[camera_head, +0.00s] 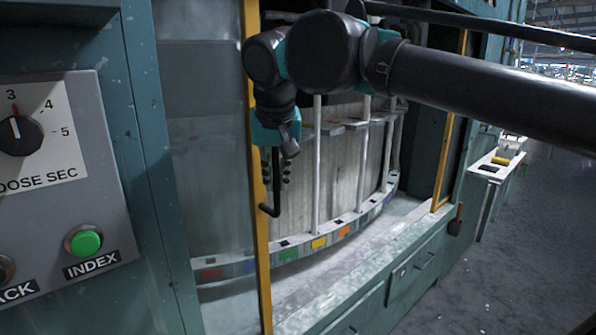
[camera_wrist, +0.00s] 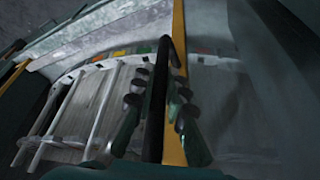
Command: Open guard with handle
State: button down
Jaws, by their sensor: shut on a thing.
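The guard (camera_head: 205,130) is a dusty see-through panel with a yellow edge post (camera_head: 262,270), on the left side of the machine's front. The guard also fills the right of the wrist view (camera_wrist: 265,90). Its black bar handle (camera_head: 276,190) stands upright beside the yellow post and bends at its lower end. My gripper (camera_head: 275,174) is shut on the handle, with padded fingers on both sides of it. In the wrist view the handle (camera_wrist: 160,85) runs between the fingers of my gripper (camera_wrist: 158,105). The opening right of the yellow post is uncovered.
Inside is a curved carousel rim (camera_head: 345,225) with coloured tags and white upright rods (camera_head: 317,170). A second yellow post (camera_head: 448,150) bounds the opening's right. A control panel (camera_head: 60,180) stands at left. Drawers (camera_head: 410,272) lie below; floor at right is open.

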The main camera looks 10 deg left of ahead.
jog(key=shift+s+a, duration=0.8)
jog(key=shift+s, duration=0.35)
jog(key=c, duration=1.5)
grip_release()
jog(key=shift+c, duration=0.2)
jog(key=v, duration=1.2)
jog(key=shift+s, duration=0.1)
